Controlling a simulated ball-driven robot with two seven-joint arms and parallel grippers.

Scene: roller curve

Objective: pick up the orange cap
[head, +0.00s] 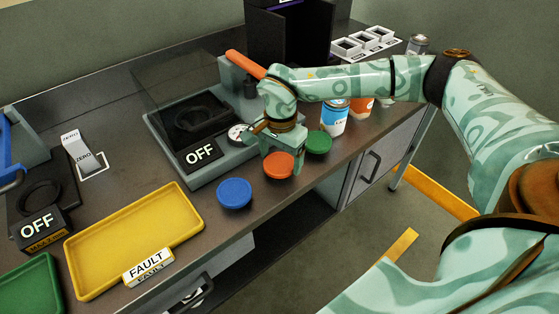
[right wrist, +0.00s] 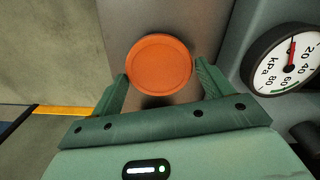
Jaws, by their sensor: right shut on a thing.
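The orange cap (head: 278,167) is a round, flat-topped disc near the front edge of the bench, between a blue cap (head: 234,194) and a green cap (head: 318,143). My right gripper (head: 284,158) is over it from above, with its fingers around the cap. In the right wrist view the orange cap (right wrist: 157,62) sits between the two green fingers of the right gripper (right wrist: 162,72), which is shut on it. I cannot tell whether the cap still touches the bench. My left gripper is not in view.
A grey machine with a clear cover, an OFF sign (head: 200,153) and a pressure gauge (right wrist: 283,60) stands close beside the gripper. A yellow tray (head: 92,281) with a FAULT sign (head: 149,267) lies front left. A blue-labelled can (head: 334,118) stands behind the green cap.

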